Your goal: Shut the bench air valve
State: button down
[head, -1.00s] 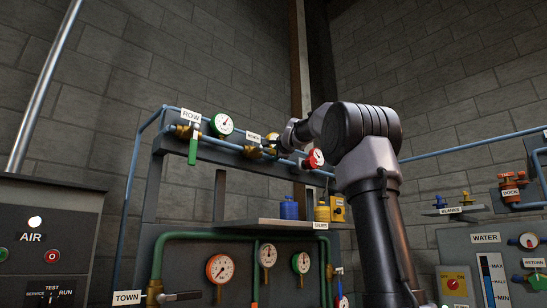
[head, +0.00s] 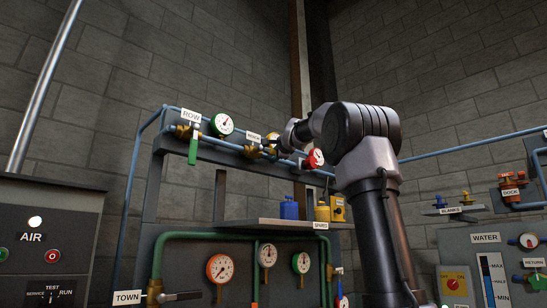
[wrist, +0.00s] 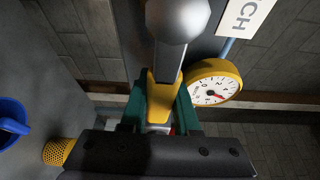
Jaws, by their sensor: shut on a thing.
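The bench air valve (head: 270,139) is a brass body on the blue pipe, beside a small white label (head: 254,137). In the wrist view the label (wrist: 245,12) shows only its last letters, "CH". A grey metal stem with a rounded knob (wrist: 178,18) leads to a yellow handle part (wrist: 163,98). My gripper (wrist: 160,105) has its dark green fingers closed on both sides of this yellow handle. In the head view my arm reaches the valve from the right and hides the fingers and most of the handle. The handle's angle to the pipe is hard to tell.
A yellow-rimmed gauge (wrist: 214,82) is close right of the fingers. A red gauge (head: 314,158) sits near my wrist. The ROW valve's green handle (head: 193,151) hangs down at left. A blue canister (head: 289,209) and yellow canister (head: 322,212) stand on the shelf below.

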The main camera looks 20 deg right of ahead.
jog(key=s+a+f+m+g+y, duration=0.3)
jog(key=a+f+m+g+y, duration=0.2)
jog(key=m, duration=0.8)
jog(key=shift+s+a+f, duration=0.2)
jog(key=shift+a+f, duration=1.5)
jog(key=shift+f, duration=0.2)
jog(key=c, duration=0.9)
grip_release()
jog(key=shift+s+r, duration=0.1)
jog(key=v, duration=1)
jog(key=shift+s+d+r, duration=0.2)
